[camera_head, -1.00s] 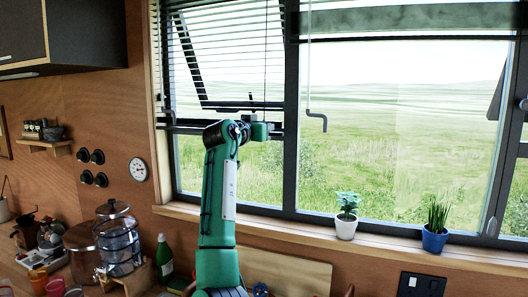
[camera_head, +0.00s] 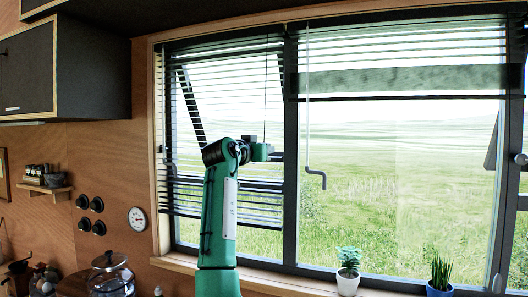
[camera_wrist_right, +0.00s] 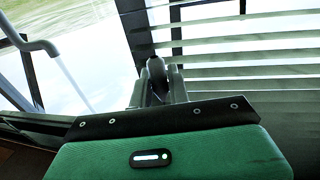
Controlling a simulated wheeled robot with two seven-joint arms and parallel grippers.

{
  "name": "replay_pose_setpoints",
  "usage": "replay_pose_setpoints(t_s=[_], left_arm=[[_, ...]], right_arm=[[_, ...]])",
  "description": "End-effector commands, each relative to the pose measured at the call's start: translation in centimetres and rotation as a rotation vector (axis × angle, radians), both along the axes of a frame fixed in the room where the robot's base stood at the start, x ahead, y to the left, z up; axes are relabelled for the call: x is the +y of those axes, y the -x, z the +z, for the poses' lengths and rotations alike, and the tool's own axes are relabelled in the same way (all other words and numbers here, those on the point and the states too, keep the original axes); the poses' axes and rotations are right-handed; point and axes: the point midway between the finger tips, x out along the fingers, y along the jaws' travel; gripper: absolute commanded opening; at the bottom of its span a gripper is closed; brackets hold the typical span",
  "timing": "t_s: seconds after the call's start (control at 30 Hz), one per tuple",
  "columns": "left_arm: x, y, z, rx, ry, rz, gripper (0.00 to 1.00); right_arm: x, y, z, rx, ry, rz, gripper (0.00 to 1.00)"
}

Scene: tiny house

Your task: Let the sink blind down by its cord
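The slatted blind (camera_head: 225,105) hangs over the left window pane, its dark lower edge (camera_head: 185,212) well below my gripper's height. Its thin cord (camera_head: 266,85) runs from the top down to my right gripper (camera_head: 268,152), which is in front of the slats. In the right wrist view, the two fingers of the right gripper (camera_wrist_right: 158,88) close around a dark rounded cord end (camera_wrist_right: 156,70), with slats (camera_wrist_right: 245,60) close behind. My left gripper is in neither view.
A dark wall cupboard (camera_head: 65,70) is upper left. Potted plants (camera_head: 347,270) and (camera_head: 440,275) stand on the sill.

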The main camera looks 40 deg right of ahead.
Motion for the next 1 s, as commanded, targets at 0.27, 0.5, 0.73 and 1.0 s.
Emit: replay_pose_setpoints(t_s=[0.27, 0.5, 0.73, 1.0], left_arm=[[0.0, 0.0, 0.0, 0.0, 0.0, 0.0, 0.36], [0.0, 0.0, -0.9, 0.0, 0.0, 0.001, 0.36], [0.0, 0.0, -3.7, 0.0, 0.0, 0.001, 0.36], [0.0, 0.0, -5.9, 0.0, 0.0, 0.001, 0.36]], right_arm=[[0.0, 0.0, 0.0, 0.0, 0.0, 0.0, 0.35], [1.2, 0.3, -0.3, -0.001, 0.001, 0.001, 0.35], [5.9, 1.6, -0.6, -0.003, 0.0, 0.004, 0.35], [11.2, 3.2, -0.4, -0.002, -0.001, 0.002, 0.35]])
